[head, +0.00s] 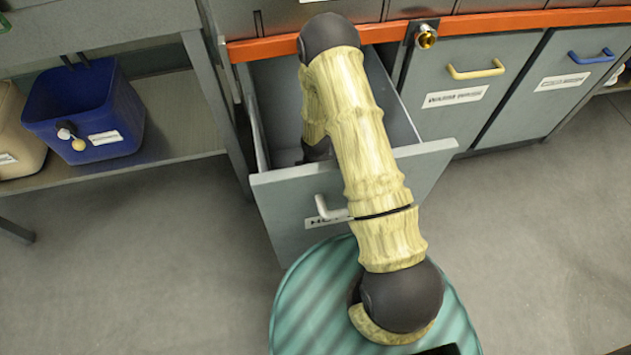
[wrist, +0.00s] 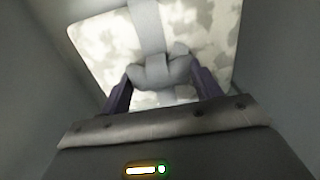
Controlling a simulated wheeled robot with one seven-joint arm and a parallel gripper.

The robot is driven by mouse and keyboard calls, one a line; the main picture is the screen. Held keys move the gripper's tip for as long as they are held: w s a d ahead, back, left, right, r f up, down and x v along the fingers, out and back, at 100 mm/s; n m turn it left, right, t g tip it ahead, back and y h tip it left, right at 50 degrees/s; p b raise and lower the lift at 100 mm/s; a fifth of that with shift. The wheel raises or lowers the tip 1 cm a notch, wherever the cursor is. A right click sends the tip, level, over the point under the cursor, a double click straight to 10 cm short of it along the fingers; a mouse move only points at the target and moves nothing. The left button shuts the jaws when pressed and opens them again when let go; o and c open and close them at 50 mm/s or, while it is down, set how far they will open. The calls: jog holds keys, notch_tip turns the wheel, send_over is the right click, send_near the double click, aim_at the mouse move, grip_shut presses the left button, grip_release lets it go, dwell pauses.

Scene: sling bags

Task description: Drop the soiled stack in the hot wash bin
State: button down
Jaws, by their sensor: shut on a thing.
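In the wrist view, the stack (wrist: 210,35) is a pale, blotchy, flat square bundle with a grey band (wrist: 147,25) around it. My gripper (wrist: 160,82) is shut on the knot of that band, with dark fingers on either side. Grey walls surround the stack in this view. In the head view, a grey pull-out bin (head: 280,205) with a white handle stands open; its label begins "HO" and is partly hidden by my arm. My arm reaches down into this bin. The stack and fingertips are hidden there. I cannot tell whether the stack touches the bin floor.
To the right are shut grey bins with a yellow handle (head: 477,72) and a blue handle (head: 592,58). An orange rail (head: 480,25) runs above them. At left, a blue tub (head: 85,110) and a beige tub (head: 17,135) sit on a shelf. The floor in front is clear.

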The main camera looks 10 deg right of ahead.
jog(key=shift+f, duration=0.4)
jog(key=shift+c, duration=1.6)
grip_release()
notch_tip(320, 180, up, 13)
jog(key=p, duration=0.7)
jog(key=shift+r, duration=0.15)
